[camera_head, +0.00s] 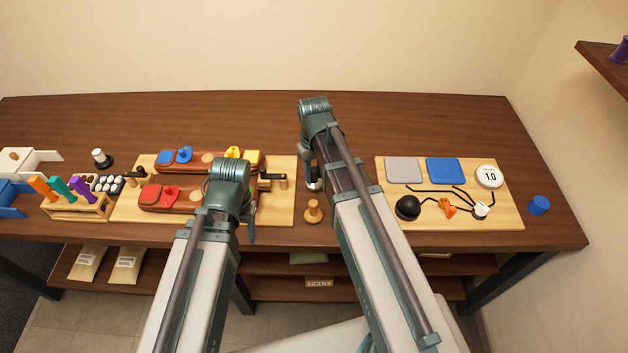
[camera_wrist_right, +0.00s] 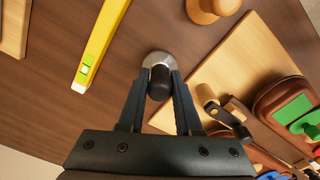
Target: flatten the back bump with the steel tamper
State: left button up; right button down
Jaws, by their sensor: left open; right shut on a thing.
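My right gripper (camera_wrist_right: 158,92) is shut on the steel tamper (camera_wrist_right: 160,60), which has a dark handle and a round silver base. In the head view the tamper (camera_head: 313,185) shows just below my right wrist, over or on the table; I cannot tell if it touches. My left gripper (camera_head: 251,232) is open above the light board's front right part. Two brown saddles lie on that board: the back saddle (camera_head: 222,163) with blue and yellow pieces, the front saddle (camera_head: 150,204) with red ones. A tan round patch (camera_head: 208,157) shows on the back saddle; its height is unclear.
A wooden knob tool (camera_head: 313,212) stands right of the saddle board (camera_head: 285,215). A second board (camera_head: 515,215) with pads and a black ball lies further right. A tool rack (camera_head: 75,208) stands at left. A yellow bar (camera_wrist_right: 103,40) lies near the tamper.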

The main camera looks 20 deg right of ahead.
aim_at(314, 169)
jog(key=shift+r+p, duration=1.4)
jog(key=shift+r, duration=0.25)
pick_arm(q)
notch_tip(314, 169, up, 3)
jog(key=shift+r, duration=0.1)
jog(key=shift+c, duration=0.5)
pick_arm(e)
jog(key=shift+f, duration=0.1)
